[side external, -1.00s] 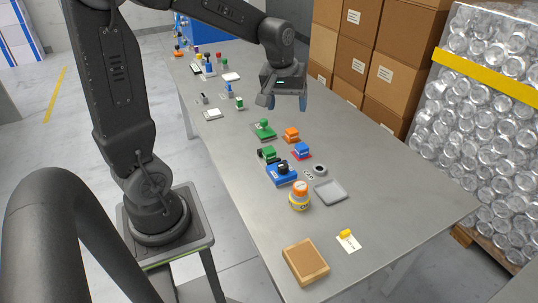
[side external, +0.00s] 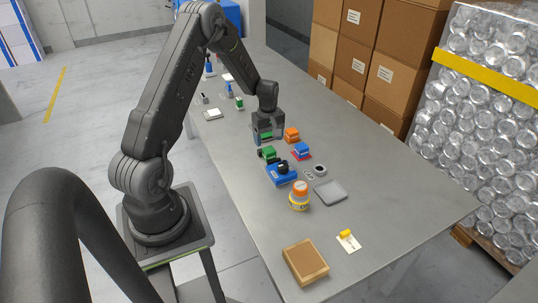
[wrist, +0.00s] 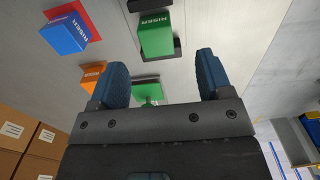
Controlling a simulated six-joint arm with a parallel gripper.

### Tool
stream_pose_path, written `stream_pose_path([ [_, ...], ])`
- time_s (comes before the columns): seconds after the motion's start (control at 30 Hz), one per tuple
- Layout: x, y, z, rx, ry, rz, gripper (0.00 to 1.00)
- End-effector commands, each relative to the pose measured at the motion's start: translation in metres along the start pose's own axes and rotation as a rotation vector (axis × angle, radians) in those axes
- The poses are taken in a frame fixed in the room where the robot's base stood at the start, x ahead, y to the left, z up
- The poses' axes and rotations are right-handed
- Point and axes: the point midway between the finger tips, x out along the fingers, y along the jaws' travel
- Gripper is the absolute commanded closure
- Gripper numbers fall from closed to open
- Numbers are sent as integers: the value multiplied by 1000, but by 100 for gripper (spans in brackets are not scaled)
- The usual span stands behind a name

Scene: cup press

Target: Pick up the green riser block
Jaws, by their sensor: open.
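The green riser block (wrist: 155,35), labelled RISER, stands at a dark bracket at the top middle of the wrist view. In the side view the green riser block (side external: 268,153) is on the table just in front of my gripper (side external: 266,140). My gripper (wrist: 162,68) is open, with its two blue fingers apart, and points down at the table. A second green piece (wrist: 147,92) with a dark green plate shows between the fingers, partly hidden by the gripper body. The riser block lies beyond the fingertips, and nothing is seen held.
A blue riser block (side external: 301,149) on a red mat and an orange riser block (side external: 291,134) stand close by on the right. A blue device with a black knob (side external: 282,172) is in front. A grey tray (side external: 330,193) and an orange-topped jar (side external: 299,195) stand nearer.

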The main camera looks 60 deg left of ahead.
Motion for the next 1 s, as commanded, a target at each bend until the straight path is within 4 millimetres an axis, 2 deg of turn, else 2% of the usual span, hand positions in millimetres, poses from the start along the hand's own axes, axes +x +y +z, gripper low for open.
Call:
stream_pose_path([
  [0.1,14,0,0,1,0,0,28],
  [0.27,24,1,0,2,1,1,28],
  [0.6,68,4,-3,2,0,1,28],
  [0.9,71,5,-4,2,1,3,28],
  [1.0,71,5,-3,2,1,3,37],
])
